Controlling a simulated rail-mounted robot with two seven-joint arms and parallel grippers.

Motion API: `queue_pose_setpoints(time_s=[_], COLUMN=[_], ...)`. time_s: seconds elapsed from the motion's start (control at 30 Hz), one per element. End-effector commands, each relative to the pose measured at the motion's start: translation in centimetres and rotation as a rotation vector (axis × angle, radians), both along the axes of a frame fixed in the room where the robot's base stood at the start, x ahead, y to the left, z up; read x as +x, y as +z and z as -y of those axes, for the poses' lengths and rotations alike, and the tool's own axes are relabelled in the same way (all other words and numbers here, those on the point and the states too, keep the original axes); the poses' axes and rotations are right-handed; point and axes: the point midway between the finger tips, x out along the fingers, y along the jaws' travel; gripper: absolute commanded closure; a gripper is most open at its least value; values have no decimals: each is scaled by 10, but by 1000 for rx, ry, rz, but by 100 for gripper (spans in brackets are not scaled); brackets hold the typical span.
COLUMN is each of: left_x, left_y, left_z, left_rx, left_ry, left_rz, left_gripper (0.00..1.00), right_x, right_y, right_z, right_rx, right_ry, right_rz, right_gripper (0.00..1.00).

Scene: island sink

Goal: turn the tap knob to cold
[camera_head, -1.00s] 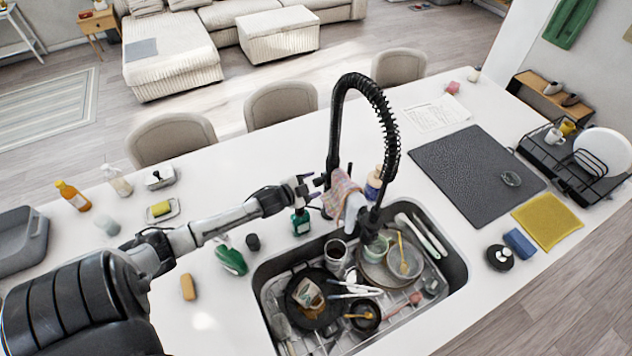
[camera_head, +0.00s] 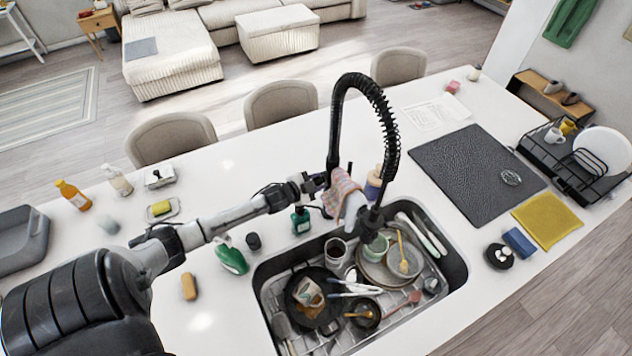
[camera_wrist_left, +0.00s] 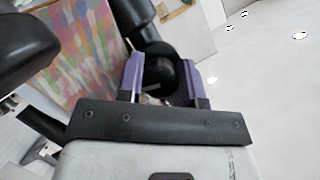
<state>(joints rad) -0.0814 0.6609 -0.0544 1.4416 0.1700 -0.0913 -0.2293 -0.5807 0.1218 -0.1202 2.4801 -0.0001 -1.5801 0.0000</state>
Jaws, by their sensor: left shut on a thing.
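The tap (camera_head: 334,125) is black with a tall spring hose and stands at the back edge of the sink. A checked cloth (camera_head: 343,188) hangs on it and also fills the left of the left wrist view (camera_wrist_left: 85,50). My left gripper (camera_head: 320,181) reaches the tap from the left, beside the cloth. In the left wrist view its purple fingers (camera_wrist_left: 162,80) are shut on the round black tap knob (camera_wrist_left: 160,72), one on either side. The knob is hidden in the head view. My right gripper is not in view.
The sink (camera_head: 262,275) holds pans, plates, a mug and cutlery. A green bottle (camera_head: 301,222) stands just below my left gripper, and a purple-blue bottle (camera_head: 374,184) stands right behind the cloth. A dark mat (camera_head: 470,175) lies right of the tap.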

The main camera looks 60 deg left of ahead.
Motion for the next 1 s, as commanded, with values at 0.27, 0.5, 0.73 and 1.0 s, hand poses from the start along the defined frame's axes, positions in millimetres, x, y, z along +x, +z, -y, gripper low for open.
queue_pose_setpoints(time_s=[0.27, 0.5, 0.73, 1.0], left_x=[0, 0, 0, 0], left_y=[0, 0, 0, -3], left_z=[0, 0, -2, -2], left_rx=[-2, -64, -231, -485], left_ry=[-1, -1, -1, -1], left_rz=[-1, -12, -39, -76], left_gripper=[90, 90, 90, 90], right_x=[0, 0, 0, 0], right_y=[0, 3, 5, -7], right_z=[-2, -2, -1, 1], right_rx=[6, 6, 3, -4], right_ry=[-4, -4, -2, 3], right_rz=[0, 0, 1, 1], right_gripper=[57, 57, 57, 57])
